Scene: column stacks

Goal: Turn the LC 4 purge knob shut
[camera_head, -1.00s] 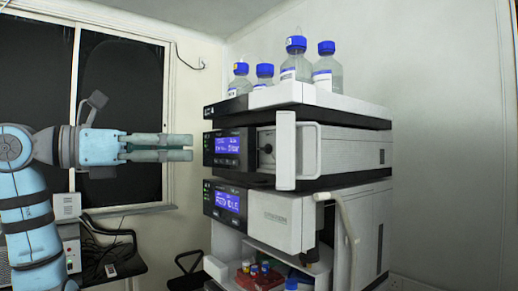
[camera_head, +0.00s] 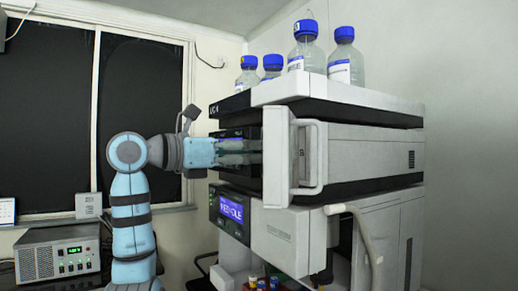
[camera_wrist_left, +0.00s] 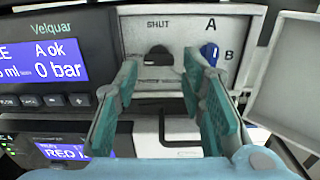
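The stack marked LC 4 (camera_head: 216,110) stands in the middle of the head view. In the left wrist view its pump front shows a dark knob (camera_wrist_left: 158,56) under the word SHUT. A blue knob (camera_wrist_left: 210,52) sits right of it, near the letters A and B. My left gripper (camera_wrist_left: 159,68) is open, its teal fingers either side of and just short of the dark knob, with nothing between them. In the head view the left gripper (camera_head: 257,151) reaches behind the open white door, which hides the knobs. My right gripper is not in view.
The open white door (camera_head: 277,158) with its handle stands out right of the gripper. A display (camera_wrist_left: 45,62) reading 0 bar lies left of the fingers. Several blue-capped bottles (camera_head: 307,47) stand on top. A lower module (camera_head: 288,235) sits below.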

